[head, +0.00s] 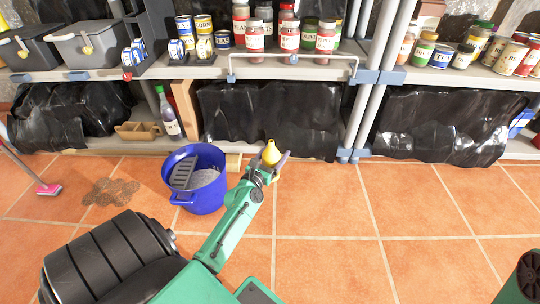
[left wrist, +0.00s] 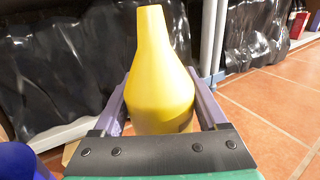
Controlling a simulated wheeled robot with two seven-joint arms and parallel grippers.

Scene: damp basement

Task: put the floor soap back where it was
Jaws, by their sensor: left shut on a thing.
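A plain yellow bottle with a narrow neck, which I take to be the floor soap (head: 270,152), is upright between the fingers of my left gripper (head: 272,163). In the left wrist view the yellow bottle (left wrist: 160,75) fills the middle, with a purple-grey finger of the left gripper (left wrist: 161,108) on each side of it. The gripper is shut on it. It is in front of the lower shelf, right of the blue bucket. Its base is hidden in the head view. My right gripper is not in view.
A blue bucket (head: 206,196) with a grey wringer stands left of my gripper, near a wet patch (head: 110,192). The lower shelf holds a green-capped bottle (head: 168,115), a wooden caddy (head: 138,131) and black sheeting (head: 270,120). Cans and jars fill the upper shelf. Floor at right is clear.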

